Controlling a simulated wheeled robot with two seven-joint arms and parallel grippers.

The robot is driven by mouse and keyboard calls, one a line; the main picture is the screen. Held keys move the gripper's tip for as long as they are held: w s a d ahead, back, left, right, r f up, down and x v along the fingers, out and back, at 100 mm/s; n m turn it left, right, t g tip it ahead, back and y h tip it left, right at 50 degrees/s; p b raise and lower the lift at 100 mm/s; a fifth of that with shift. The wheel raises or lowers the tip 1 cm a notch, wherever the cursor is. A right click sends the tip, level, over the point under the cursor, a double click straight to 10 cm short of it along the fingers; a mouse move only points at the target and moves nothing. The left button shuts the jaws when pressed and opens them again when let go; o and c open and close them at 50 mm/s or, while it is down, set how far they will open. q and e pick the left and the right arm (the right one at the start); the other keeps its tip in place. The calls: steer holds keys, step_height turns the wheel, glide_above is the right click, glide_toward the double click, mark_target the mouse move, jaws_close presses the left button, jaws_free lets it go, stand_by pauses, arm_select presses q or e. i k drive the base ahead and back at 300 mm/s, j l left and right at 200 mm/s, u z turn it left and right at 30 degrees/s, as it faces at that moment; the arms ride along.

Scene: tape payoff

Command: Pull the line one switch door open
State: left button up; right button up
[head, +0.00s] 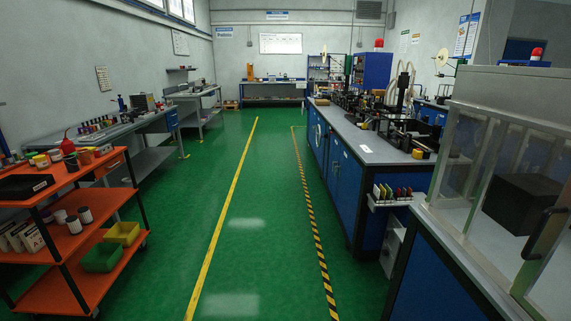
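I cannot tell for certain which door is the line one switch door. The long right-hand bench has blue door fronts (336,165) facing the aisle. They look shut, and any labels are too small to read. Another red beacon (537,54) stands at the far right. Neither of my grippers is in view.
An orange cart (85,285) with bins stands at the left. A glazed enclosure (500,170) with a black handle (543,233) fills the near right. The green floor (262,210) between the yellow line and the striped line is clear. Workbenches line the left wall.

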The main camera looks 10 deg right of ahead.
mark_target(351, 172)
steer(key=i, duration=0.85)
steer(key=i+z, duration=0.15)
steer(key=i, duration=0.65)
steer(key=i+j, duration=0.2)
steer(key=i, duration=0.6)
steer(key=l+z, duration=0.05)
